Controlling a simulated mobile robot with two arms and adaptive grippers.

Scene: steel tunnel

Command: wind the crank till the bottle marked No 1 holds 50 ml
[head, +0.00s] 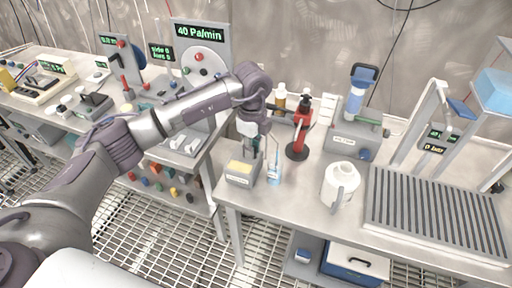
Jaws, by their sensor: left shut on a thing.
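My left gripper (251,139) comes down above a small grey box-shaped device (241,175) with a yellowish patch and a label at the front edge of the right-hand bench. The gripper is shut on what looks like the crank of this device; the fingers and wrist hide most of it. A slim clear vessel with bluish contents (274,173) stands just right of the device, beneath a thin spout. It may be the bottle, but no No 1 mark or fill level can be read. My right gripper is out of view.
A red pump-like stand (298,135) and a white jug (341,183) stand to the right on the bench. Beyond are a blue-topped unit (359,95) and a slatted grey tray (430,215). A board reading 40 Pa/min (200,45) stands behind my arm.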

